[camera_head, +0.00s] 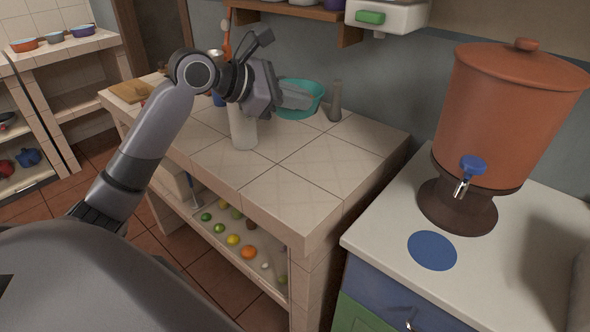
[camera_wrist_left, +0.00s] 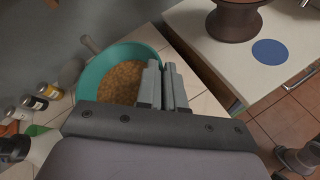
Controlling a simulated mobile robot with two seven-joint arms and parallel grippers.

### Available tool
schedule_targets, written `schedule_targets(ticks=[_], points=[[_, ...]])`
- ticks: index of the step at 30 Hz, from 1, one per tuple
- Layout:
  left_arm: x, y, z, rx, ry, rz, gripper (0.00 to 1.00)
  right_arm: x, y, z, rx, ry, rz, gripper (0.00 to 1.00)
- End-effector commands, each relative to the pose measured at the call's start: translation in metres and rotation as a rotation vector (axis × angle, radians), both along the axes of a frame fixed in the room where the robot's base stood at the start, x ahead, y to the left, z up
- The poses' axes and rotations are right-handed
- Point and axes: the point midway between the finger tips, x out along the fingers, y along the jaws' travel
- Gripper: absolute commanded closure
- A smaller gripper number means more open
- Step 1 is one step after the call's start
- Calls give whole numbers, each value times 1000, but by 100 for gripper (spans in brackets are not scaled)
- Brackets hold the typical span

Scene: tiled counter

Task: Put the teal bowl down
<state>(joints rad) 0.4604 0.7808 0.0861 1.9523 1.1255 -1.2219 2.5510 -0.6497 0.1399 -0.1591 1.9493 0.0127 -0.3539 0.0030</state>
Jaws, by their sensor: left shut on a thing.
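The teal bowl (camera_head: 316,88) is at the back of the tiled counter, partly hidden behind my left gripper (camera_head: 300,98). In the left wrist view the bowl (camera_wrist_left: 93,76) holds a brown, grainy filling. My left gripper (camera_wrist_left: 168,88) is shut on the bowl's right-hand rim there, with one finger inside and one outside. The bowl looks about level. I cannot tell whether its base touches the counter or hangs just above it. My right gripper is not in view.
The tiled counter (camera_head: 290,178) is clear in front. Several spice jars (camera_wrist_left: 33,103) stand left of the bowl. A clay dispenser (camera_head: 515,115) stands on the right cabinet.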

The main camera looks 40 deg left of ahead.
Motion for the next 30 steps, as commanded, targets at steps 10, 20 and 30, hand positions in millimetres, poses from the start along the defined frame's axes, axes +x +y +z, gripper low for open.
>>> schedule_targets(ticks=[10, 20, 30], points=[[0, 0, -92, -2, 1, 1, 100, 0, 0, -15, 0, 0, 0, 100], [0, 0, -121, 0, -2, 0, 100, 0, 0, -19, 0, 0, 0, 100], [0, 0, -158, 1, -5, 2, 100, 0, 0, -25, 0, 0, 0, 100]])
